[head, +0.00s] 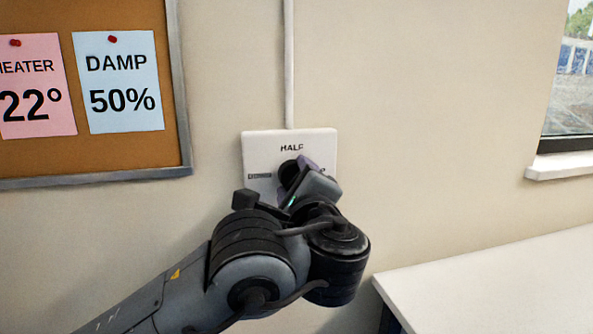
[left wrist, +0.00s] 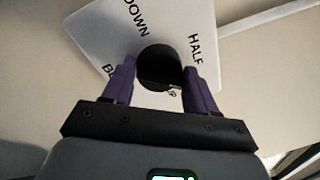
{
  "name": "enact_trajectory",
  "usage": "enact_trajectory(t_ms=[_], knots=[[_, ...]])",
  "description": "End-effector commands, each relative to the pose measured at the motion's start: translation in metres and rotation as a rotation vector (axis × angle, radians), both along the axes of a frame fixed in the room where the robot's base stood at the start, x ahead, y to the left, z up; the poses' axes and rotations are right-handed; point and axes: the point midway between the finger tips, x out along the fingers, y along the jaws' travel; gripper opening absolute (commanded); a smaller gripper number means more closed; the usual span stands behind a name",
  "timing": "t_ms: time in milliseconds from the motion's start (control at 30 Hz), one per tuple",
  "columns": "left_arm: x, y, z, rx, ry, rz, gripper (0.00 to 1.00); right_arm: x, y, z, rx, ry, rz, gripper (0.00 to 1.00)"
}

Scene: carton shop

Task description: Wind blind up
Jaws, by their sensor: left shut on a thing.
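A white wall plate (head: 252,150) bears a round black knob (head: 287,172). In the left wrist view the plate (left wrist: 100,30) reads DOWN and HALF, with part of UP and a B showing past the fingers. My left gripper (head: 293,176) is shut on the knob, its purple fingers on either side of it; it shows clearly in the left wrist view (left wrist: 161,66). The fingers and wrist hide part of the plate in the head view. Which word the knob points to cannot be told. No blind shows. My right gripper is out of view.
A window (head: 573,75) with a white sill (head: 562,165) is at the right edge. A white worktop (head: 500,285) lies at lower right. A cork board (head: 100,155) with pinned HEATER and DAMP cards hangs at left. A white conduit (head: 289,60) runs up from the plate.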

Motion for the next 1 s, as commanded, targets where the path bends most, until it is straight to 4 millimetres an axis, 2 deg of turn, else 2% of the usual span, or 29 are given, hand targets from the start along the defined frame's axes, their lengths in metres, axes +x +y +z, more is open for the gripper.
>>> enact_trajectory(t_ms=[33,600,1000], knots=[[0.001,0.0,0.0,0.051,0.016,-0.001,0.27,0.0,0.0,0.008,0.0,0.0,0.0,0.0],[0.001,0.001,0.001,0.561,0.139,0.0,0.27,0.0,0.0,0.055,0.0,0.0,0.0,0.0],[0.001,0.001,-0.001,0.776,0.19,0.0,0.27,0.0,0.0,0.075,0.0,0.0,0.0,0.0]])
